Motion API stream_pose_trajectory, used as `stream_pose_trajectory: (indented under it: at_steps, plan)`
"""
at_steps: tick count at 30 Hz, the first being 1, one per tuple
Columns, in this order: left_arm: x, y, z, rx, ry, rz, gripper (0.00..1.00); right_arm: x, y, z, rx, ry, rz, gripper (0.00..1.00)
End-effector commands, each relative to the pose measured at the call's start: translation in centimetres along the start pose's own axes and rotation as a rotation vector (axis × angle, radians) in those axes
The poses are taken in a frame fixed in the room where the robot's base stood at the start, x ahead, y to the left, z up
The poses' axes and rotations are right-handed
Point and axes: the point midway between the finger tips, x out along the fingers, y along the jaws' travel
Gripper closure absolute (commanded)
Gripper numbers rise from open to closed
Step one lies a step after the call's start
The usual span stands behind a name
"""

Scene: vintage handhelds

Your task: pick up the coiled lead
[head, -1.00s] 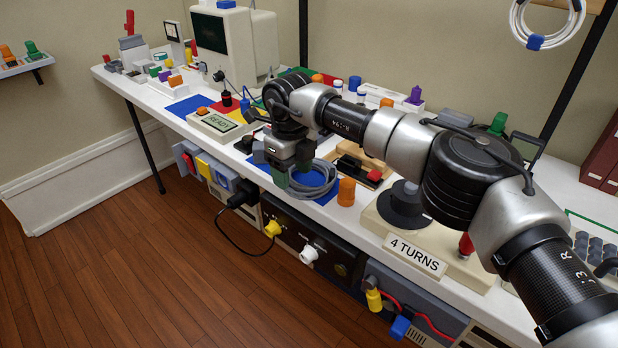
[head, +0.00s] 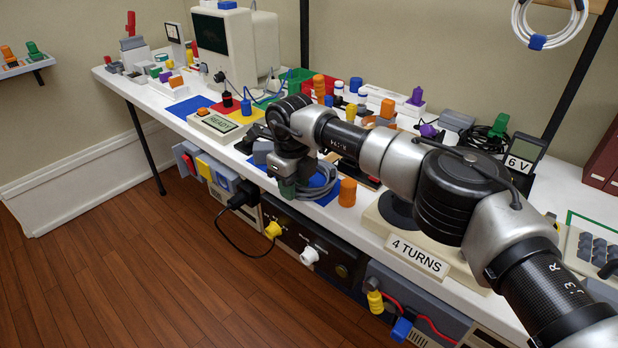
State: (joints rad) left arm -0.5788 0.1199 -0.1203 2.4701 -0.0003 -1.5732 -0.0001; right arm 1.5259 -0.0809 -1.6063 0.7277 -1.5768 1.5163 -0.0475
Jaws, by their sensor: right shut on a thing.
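The coiled lead (head: 322,192) is a grey ring of cable over a blue mat (head: 332,198) near the front edge of the long white table. My right gripper (head: 289,188) points down at the left side of the coil and is shut on it. The wrist hides the fingertips' inner faces and part of the coil. I cannot tell whether the coil touches the mat or is slightly above it. My left gripper is not in view.
An orange knob (head: 347,192) stands close to the right of the coil. The "4 TURNS" block (head: 418,256) is farther right, and the "READY" display (head: 219,121) is to the left. A black coil (head: 482,138) lies at the back; a white coil (head: 549,40) hangs on the wall.

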Motion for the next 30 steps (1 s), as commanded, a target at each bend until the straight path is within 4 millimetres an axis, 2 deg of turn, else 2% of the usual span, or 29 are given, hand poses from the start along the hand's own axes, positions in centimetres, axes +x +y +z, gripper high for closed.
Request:
stream_pose_trajectory:
  at_steps: [5, 8, 15, 21, 30]
  plan:
    - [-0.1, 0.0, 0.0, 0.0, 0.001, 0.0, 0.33, -0.3, 0.0, 0.0, 0.0, -0.001, -0.001, 0.97]
    - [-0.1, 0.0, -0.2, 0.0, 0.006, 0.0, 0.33, -1.3, -0.1, 0.1, 0.0, -0.003, -0.002, 0.97]
    - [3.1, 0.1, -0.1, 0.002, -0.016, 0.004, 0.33, -6.1, 0.0, 0.1, 0.0, -0.003, -0.002, 0.97]
    - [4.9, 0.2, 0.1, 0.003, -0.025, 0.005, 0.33, -9.2, 0.0, 0.0, 0.001, -0.002, -0.001, 0.97]
    - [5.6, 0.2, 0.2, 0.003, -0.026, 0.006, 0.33, -10.1, 0.0, 0.0, 0.0, 0.0, 0.0, 0.97]
